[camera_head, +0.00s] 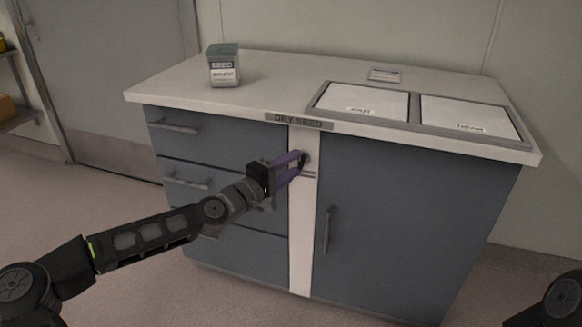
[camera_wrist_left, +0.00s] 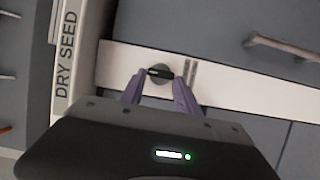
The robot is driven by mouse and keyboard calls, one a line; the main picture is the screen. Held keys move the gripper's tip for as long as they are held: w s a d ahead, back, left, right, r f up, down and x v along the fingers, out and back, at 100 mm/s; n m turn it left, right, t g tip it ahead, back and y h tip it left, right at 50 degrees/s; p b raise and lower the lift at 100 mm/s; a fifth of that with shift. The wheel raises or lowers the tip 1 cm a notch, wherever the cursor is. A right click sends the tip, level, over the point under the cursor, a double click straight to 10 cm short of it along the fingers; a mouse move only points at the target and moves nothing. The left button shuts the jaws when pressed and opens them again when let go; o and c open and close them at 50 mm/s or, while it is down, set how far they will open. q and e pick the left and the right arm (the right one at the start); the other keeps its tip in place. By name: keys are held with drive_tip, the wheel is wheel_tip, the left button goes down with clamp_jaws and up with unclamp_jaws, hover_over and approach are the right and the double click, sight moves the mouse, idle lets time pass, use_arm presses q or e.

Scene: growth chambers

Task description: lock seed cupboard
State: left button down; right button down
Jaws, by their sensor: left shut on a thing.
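The seed cupboard (camera_head: 405,225) is a grey-blue cabinet with a "DRY SEED" label (camera_head: 299,121) on its top edge; its door is closed. A dark lock knob (camera_wrist_left: 161,73) sits on the white upright strip (camera_head: 302,240) between the drawers and the door. My left gripper (camera_head: 302,163) is at this strip, its purple fingers either side of the knob and shut on it. In the left wrist view the gripper (camera_wrist_left: 160,80) has the knob between its fingertips. Short marks (camera_wrist_left: 190,73) show beside the knob. My right gripper is out of view.
Drawers (camera_head: 220,185) with bar handles are left of the strip, and the door handle (camera_head: 328,230) is right of it. A labelled seed box (camera_head: 223,66) and a tray with two white panels (camera_head: 413,118) are on the worktop. Floor in front is clear.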

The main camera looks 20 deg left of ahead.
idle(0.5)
use_arm(q)
drive_tip(key=c, duration=0.9)
unclamp_jaws()
drive_tip(key=p+v, duration=0.1)
drive_tip(key=v, duration=0.6)
drive_tip(key=shift+s+a+p, duration=0.2)
drive_tip(key=shift+s+p, duration=0.15)
drive_tip(key=shift+d+f, duration=0.1)
